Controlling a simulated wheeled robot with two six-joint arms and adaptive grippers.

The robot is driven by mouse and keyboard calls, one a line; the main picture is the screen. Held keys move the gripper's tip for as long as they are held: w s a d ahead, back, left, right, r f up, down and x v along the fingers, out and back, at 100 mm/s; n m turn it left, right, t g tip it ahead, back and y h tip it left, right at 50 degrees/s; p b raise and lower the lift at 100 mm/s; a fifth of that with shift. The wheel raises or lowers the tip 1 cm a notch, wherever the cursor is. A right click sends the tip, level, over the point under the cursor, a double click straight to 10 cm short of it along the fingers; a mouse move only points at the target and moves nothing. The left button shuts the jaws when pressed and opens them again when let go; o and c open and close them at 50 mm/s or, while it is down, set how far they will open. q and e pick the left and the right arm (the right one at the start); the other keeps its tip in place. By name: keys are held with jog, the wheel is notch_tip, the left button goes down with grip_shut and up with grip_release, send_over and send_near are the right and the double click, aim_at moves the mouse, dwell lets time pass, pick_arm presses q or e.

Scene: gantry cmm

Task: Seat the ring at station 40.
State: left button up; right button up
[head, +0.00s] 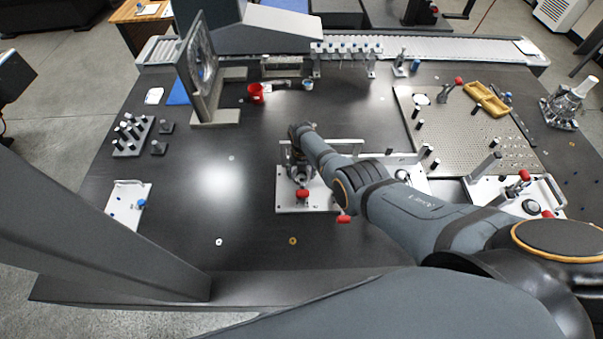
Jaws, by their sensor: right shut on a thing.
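My right gripper (299,168) points down over a pale fixture plate (290,201) in the middle of the table. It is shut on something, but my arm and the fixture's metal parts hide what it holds. I cannot make out the ring for certain, nor whether it touches the fixture. Red knobs (302,194) show at the front of this plate. No station number is legible, so I cannot tell which fixture is station 40. My left gripper is not in view.
A small pale washer (220,241) and a brass-coloured one (292,240) lie near the front edge. A red cup (256,92), an upright framed panel (200,70) and a perforated plate (470,125) with posts stand around.

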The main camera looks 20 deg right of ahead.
jog(key=o, duration=1.6)
jog(key=shift+f, duration=0.1)
notch_tip(320, 180, up, 12)
